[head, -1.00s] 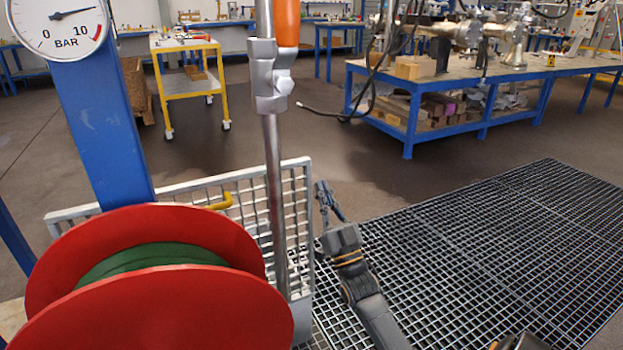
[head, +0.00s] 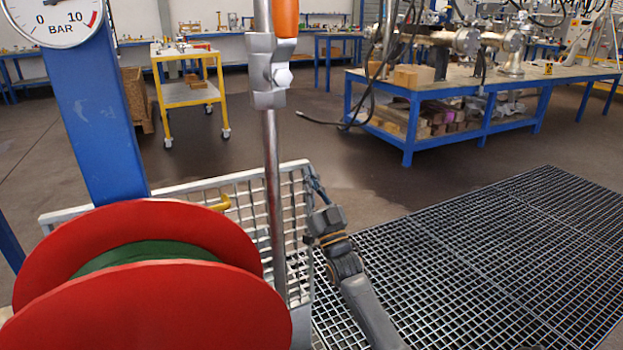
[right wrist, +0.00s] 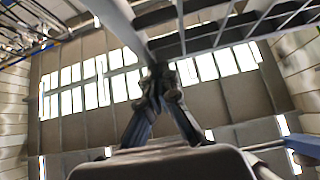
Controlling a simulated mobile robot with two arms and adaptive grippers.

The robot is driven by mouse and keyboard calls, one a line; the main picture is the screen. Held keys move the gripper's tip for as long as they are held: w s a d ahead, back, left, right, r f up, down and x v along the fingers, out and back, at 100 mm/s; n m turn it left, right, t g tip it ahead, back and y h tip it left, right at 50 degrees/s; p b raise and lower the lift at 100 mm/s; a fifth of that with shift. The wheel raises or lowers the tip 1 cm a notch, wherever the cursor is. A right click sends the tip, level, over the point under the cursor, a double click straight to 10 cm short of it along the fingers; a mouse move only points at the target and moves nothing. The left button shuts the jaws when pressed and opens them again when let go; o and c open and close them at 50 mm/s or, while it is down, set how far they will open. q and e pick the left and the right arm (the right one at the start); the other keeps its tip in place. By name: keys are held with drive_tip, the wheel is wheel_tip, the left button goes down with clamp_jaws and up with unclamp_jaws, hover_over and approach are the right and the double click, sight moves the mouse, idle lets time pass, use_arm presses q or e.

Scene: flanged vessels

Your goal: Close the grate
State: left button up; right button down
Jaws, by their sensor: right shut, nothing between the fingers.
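The grate (head: 246,205) is a pale metal lattice panel standing upright on edge behind the red reel, with a yellow handle (head: 225,203) near its upper edge. The reel and a metal pole hide parts of it. My right gripper (head: 314,182) is shut and empty at the grate's right edge. In the right wrist view, the gripper's fingertips (right wrist: 155,82) meet just below the grate's bars (right wrist: 230,30); I cannot tell whether they touch. My left gripper is not in view.
A red reel (head: 215,300) with green hose fills the lower left. The metal pole (head: 272,190) stands before the grate. Flat floor grating (head: 480,250) extends to the right, clear. A blue workbench (head: 407,140) and a yellow trolley (head: 190,95) stand behind.

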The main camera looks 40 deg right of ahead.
drive_tip(key=w+d+f+g, duration=0.2)
drive_tip(key=w, duration=0.5)
drive_tip(key=w+d+f+g+y, duration=0.1)
drive_tip(key=w+f+g, duration=0.1)
drive_tip(key=w, duration=0.5)
drive_tip(key=w+d+f+g+y+p, duration=0.1)
drive_tip(key=w+d+f+g, duration=0.1)
drive_tip(key=w, duration=0.6)
drive_tip(key=shift+d+g, duration=0.35)
drive_tip(key=shift+g, duration=0.55)
drive_tip(key=shift+w, duration=0.1)
